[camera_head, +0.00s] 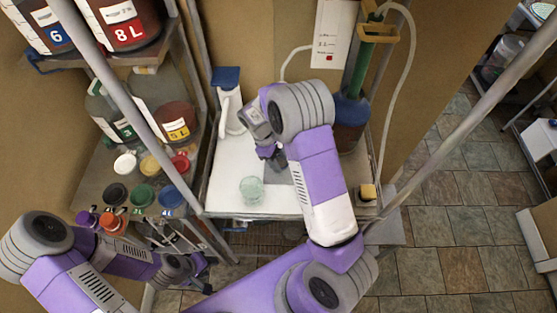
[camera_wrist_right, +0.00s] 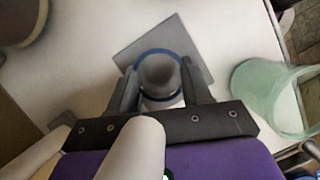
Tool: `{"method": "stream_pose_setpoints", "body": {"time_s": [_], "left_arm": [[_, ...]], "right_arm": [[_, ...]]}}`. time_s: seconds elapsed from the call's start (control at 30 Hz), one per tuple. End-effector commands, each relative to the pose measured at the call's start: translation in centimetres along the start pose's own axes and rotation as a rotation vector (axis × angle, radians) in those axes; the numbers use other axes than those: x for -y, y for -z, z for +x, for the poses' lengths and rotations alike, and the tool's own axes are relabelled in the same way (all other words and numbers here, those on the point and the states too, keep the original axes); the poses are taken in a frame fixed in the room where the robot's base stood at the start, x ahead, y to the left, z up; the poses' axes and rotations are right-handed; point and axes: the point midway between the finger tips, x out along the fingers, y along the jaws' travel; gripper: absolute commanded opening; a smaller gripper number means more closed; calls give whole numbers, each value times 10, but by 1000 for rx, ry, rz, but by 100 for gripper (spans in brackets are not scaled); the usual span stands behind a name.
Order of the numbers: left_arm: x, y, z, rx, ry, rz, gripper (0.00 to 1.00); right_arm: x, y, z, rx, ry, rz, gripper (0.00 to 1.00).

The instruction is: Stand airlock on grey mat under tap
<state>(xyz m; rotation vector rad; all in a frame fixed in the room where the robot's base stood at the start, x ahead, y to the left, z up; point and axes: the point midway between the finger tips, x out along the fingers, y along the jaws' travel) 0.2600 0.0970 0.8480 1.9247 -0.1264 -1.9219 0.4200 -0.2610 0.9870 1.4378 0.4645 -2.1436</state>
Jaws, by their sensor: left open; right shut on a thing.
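The airlock (camera_wrist_right: 161,72), a round grey-topped piece with a blue rim, is between the fingers of my right gripper (camera_wrist_right: 161,92) in the right wrist view. The grey mat (camera_wrist_right: 138,50) lies on the white counter beyond and beneath it; I cannot tell whether the airlock touches it. In the head view the mat (camera_head: 298,174) is partly hidden by my right arm, and my right gripper (camera_head: 268,153) is at its left edge. The airlock is not clear there. I cannot pick out the tap for certain. My left gripper (camera_head: 200,272) is open and empty at the lower left.
A pale green cup (camera_head: 252,189) stands on the counter near the mat; it also shows in the right wrist view (camera_wrist_right: 262,88). A white stand with a blue top (camera_head: 229,105) is at the back left. Coloured lids (camera_head: 143,195) and buckets (camera_head: 128,25) fill the left shelves.

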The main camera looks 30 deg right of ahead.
Motion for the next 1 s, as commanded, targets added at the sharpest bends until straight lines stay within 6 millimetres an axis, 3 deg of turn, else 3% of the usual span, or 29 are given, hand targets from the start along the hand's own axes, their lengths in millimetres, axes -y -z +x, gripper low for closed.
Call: {"method": "stream_pose_setpoints", "body": {"time_s": [0.43, 0.47, 0.6, 1.0], "left_arm": [[1, 0, 2, 0, 0, 0, 43], [1, 0, 2, 0, 0, 0, 43], [0, 0, 1, 0, 0, 0, 43], [0, 0, -1, 0, 0, 0, 43]], "right_arm": [[1, 6, 11, 1, 1, -2, 20], [1, 6, 10, 1, 1, -2, 52], [1, 6, 10, 1, 1, -2, 73], [1, 5, 3, 0, 0, -2, 75]]}}
